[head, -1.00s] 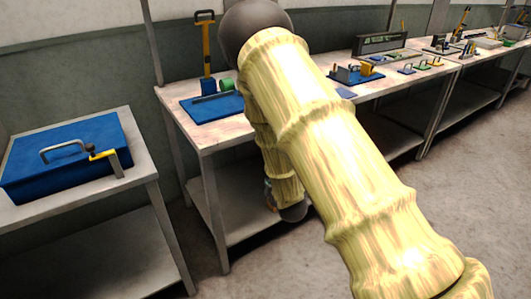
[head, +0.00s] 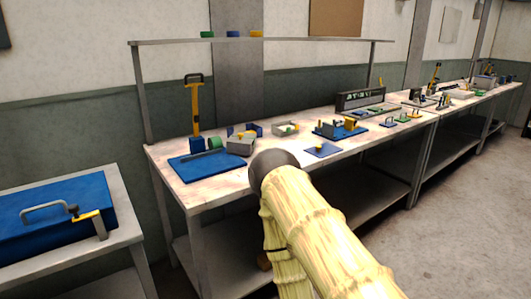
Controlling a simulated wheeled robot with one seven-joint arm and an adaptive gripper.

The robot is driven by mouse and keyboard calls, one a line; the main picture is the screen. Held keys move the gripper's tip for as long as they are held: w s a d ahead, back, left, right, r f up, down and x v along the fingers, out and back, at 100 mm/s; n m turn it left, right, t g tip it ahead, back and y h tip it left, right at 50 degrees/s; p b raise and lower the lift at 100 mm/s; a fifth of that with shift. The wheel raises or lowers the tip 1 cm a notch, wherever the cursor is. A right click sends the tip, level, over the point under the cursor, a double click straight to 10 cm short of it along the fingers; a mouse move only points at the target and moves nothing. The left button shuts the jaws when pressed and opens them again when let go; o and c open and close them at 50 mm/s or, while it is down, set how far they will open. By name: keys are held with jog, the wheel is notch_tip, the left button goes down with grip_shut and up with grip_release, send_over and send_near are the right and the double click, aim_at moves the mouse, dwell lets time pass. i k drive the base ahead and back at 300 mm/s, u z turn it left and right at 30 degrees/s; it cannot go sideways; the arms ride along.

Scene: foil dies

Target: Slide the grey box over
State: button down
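A small grey box (head: 240,146) sits on the worktop at the right edge of a blue mat (head: 195,173), close to a green cylinder (head: 215,143). I cannot tell if it touches the mat. A second, paler grey open box (head: 285,129) with something yellowish stands further right and back. My arm's dark joint and pale yellow links rise in front of the bench, below and right of the first grey box. My gripper does not show; the lower part of the arm is cut off or hidden behind its own links.
A yellow-handled upright tool (head: 195,105) stands behind the mat. A blue plate (head: 322,150) and a blue fixture (head: 340,131) lie to the right. A blue case (head: 50,222) rests on the left table. A shelf (head: 260,41) spans above the bench (head: 175,188).

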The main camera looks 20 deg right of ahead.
aim_at(243, 150)
jog(key=u, duration=0.2)
jog(key=i, duration=1.05)
jog(key=z, duration=0.95)
